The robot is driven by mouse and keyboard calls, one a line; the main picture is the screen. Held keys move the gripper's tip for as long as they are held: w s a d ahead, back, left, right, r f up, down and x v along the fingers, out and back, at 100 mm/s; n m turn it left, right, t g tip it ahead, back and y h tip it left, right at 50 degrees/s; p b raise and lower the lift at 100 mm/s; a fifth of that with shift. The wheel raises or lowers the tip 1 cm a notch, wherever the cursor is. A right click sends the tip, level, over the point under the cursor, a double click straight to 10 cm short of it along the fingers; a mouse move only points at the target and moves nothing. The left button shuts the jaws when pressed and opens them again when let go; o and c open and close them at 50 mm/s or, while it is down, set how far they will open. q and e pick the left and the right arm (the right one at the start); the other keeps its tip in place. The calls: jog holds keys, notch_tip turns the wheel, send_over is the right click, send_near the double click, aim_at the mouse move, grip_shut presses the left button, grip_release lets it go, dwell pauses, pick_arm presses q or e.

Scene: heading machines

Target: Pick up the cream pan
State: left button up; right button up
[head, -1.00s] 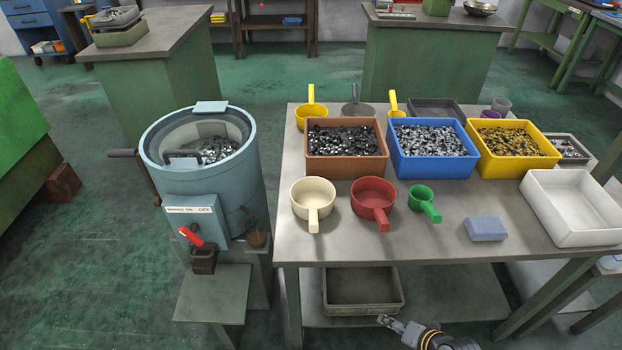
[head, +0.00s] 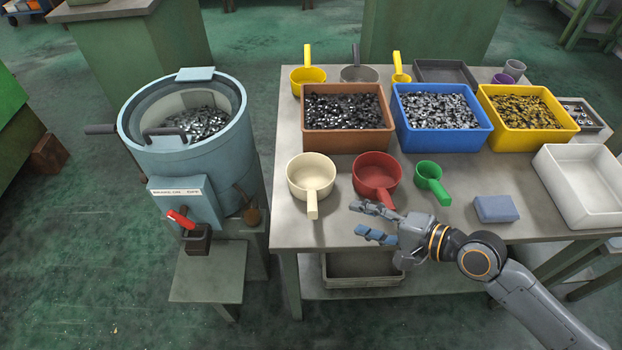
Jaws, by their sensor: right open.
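The cream pan (head: 311,176) stands upright on the grey table near its front left, with its handle pointing toward the front edge. My right gripper (head: 364,222) is open and empty. It is over the table's front edge, to the right of the cream pan's handle and just in front of the red pan (head: 376,177), apart from the cream pan. My left gripper is not in view.
A green scoop (head: 432,180) and a blue block (head: 496,208) lie to the right. Brown (head: 347,139), blue (head: 445,138) and yellow (head: 532,136) bins of metal parts stand behind. A blue-grey drum machine (head: 190,160) stands left of the table (head: 290,229).

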aim_at(313, 200)
jog(key=x, duration=0.4)
jog(key=p+x, duration=0.1)
jog(key=x, duration=0.4)
jog(key=r+x, duration=0.1)
jog(key=x, duration=0.4)
jog(key=shift+w+a, duration=0.1)
jog(key=shift+c, duration=0.2)
grip_shut()
